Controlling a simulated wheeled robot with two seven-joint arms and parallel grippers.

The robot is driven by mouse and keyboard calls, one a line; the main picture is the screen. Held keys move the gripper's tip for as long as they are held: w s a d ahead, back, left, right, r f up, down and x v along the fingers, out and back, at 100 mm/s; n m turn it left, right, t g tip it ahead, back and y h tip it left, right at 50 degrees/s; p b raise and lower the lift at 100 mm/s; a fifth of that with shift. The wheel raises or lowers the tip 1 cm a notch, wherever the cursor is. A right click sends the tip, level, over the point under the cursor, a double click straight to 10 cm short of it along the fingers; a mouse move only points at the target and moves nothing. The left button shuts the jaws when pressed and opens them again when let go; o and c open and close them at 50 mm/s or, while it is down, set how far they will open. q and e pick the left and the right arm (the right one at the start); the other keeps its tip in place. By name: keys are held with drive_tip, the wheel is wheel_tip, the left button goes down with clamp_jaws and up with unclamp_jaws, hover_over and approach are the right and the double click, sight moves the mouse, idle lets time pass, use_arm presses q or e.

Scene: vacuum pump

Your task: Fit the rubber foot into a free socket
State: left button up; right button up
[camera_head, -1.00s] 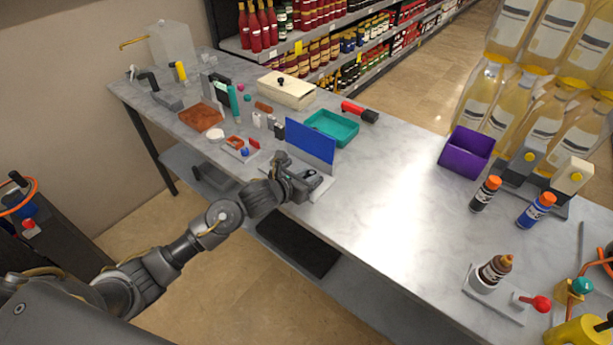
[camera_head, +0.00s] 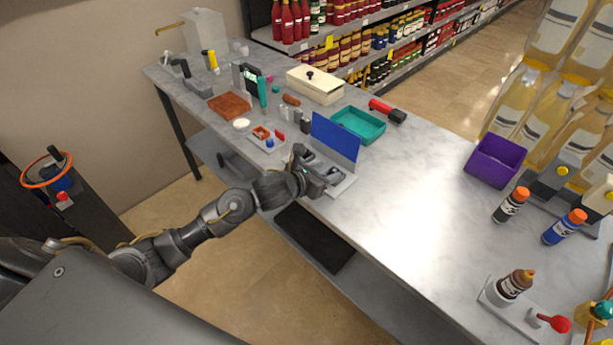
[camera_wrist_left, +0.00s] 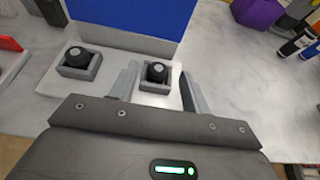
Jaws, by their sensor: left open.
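My left gripper (camera_wrist_left: 158,74) is open, with one finger on each side of a small black round rubber foot (camera_wrist_left: 156,72). This foot sits in a grey square holder (camera_wrist_left: 156,87) on a white plate (camera_wrist_left: 110,83). I cannot tell if the fingers touch it. A second black foot (camera_wrist_left: 76,54) sits in a similar grey holder (camera_wrist_left: 78,70) to the left. In the head view my left gripper (camera_head: 318,174) is low over the plate (camera_head: 346,184), in front of the upright blue panel (camera_head: 335,137), and hides the feet. I see no clearly empty socket. My right gripper is not in view.
A teal tray (camera_head: 372,138) stands behind the blue panel, with a red-and-black tool (camera_head: 388,111) beyond it. A purple bin (camera_head: 495,162) and bottles stand right. The table between is clear.

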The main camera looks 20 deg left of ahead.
use_arm(q)
drive_tip(key=b+v, duration=0.1)
drive_tip(key=v, duration=0.8)
drive_tip(key=shift+s+a, duration=0.15)
drive_tip(key=shift+s, duration=0.1)
